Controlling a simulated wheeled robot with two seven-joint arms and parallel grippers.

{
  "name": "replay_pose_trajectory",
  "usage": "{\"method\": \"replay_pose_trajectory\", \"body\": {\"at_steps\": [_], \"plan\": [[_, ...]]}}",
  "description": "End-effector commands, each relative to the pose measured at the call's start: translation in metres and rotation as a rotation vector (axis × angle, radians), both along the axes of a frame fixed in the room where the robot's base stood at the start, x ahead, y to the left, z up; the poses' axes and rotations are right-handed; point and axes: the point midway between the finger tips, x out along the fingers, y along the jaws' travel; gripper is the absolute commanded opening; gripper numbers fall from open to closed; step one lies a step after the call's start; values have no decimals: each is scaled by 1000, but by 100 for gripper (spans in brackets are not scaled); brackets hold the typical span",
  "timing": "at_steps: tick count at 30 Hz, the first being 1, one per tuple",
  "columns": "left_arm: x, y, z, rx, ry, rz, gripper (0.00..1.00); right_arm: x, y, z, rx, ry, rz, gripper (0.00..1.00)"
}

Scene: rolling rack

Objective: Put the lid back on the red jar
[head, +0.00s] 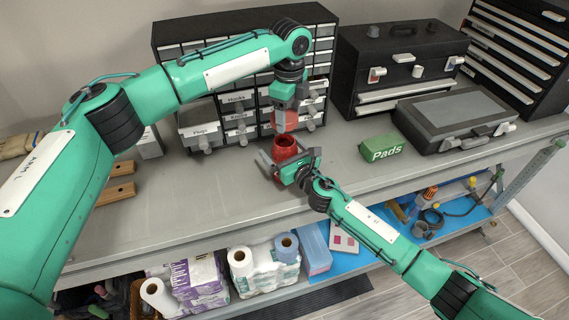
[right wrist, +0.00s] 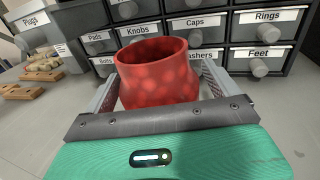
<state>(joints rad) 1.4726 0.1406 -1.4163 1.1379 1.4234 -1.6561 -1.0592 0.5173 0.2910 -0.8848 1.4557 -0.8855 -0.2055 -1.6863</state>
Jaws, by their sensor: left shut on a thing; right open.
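The red jar (head: 285,146) stands upright on the grey workbench with its round mouth open. In the right wrist view the jar (right wrist: 157,80) sits between the two grey fingers of my right gripper (right wrist: 160,88). My right gripper (head: 285,160) is open around the jar from the front, low down near the bench. My left gripper (head: 285,104) points down from above and is shut on the red lid (head: 286,121). The lid is held above the jar, apart from its rim. The lid does not show in the right wrist view.
A cabinet of small labelled drawers (head: 196,123) stands close behind the jar. A black toolbox (head: 392,45), a grey case (head: 455,115) and a green Pads box (head: 382,148) are to the right. Wooden blocks (head: 118,192) lie at left. The bench in front at left is clear.

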Motion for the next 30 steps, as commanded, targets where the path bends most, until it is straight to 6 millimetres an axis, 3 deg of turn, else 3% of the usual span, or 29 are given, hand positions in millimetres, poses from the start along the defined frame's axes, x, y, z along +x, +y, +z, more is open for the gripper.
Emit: {"method": "replay_pose_trajectory", "body": {"at_steps": [8,18,23,30], "plan": [[0,0,0,0,0,0,42,1,0,0,-1,-1,0,92],[0,0,0,0,0,0,42,1,0,0,-1,-1,0,27],[0,0,-6,0,1,0,42,1,0,0,-1,-1,0,26],[-1,-1,-40,1,4,-1,42,1,0,0,-1,-1,0,26]]}}
